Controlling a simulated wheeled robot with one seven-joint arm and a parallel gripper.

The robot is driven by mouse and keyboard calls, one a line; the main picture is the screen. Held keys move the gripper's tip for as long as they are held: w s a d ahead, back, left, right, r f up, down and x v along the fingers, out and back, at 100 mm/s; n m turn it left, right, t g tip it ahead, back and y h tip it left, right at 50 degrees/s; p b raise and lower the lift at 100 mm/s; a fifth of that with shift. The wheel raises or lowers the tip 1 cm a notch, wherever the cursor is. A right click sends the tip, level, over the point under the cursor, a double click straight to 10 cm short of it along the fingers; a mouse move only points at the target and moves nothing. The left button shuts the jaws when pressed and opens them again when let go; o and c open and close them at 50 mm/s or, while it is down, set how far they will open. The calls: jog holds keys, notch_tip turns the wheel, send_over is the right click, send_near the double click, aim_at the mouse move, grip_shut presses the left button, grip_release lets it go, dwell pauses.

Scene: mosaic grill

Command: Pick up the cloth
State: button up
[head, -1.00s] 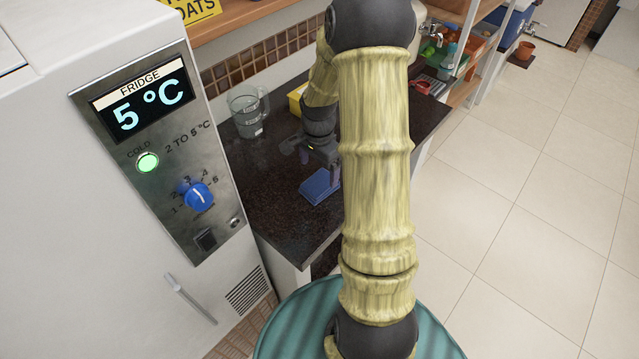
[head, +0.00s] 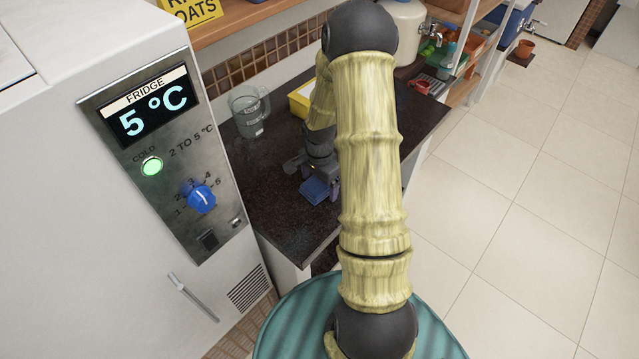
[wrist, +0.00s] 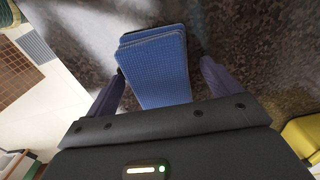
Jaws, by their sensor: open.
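The cloth (head: 316,190) is a folded blue piece lying on the dark speckled counter. In the wrist view the cloth (wrist: 155,68) shows a woven texture and stacked layers at its far edge. My gripper (head: 318,180) is low over the counter at the cloth. In the wrist view my gripper (wrist: 160,78) is open, with one finger on each side of the cloth. Whether the fingers touch it cannot be told. The near end of the cloth is hidden under the gripper body.
A clear jug (head: 249,112) stands on the counter near the tiled wall. A yellow container (head: 301,99) is behind my arm and shows at the right in the wrist view (wrist: 304,138). The fridge (head: 60,200) stands close at left. The counter's front-left part is clear.

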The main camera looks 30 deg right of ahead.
aim_at(319, 182)
jog(key=shift+w, duration=0.1)
jog(key=shift+c, duration=0.2)
jog(key=c, duration=1)
jog(key=shift+r, duration=0.15)
notch_tip(319, 182, up, 10)
jog(key=shift+f+b, duration=0.1)
jog(key=shift+b, duration=0.7)
jog(key=o, duration=0.4)
jog(key=c, duration=0.3)
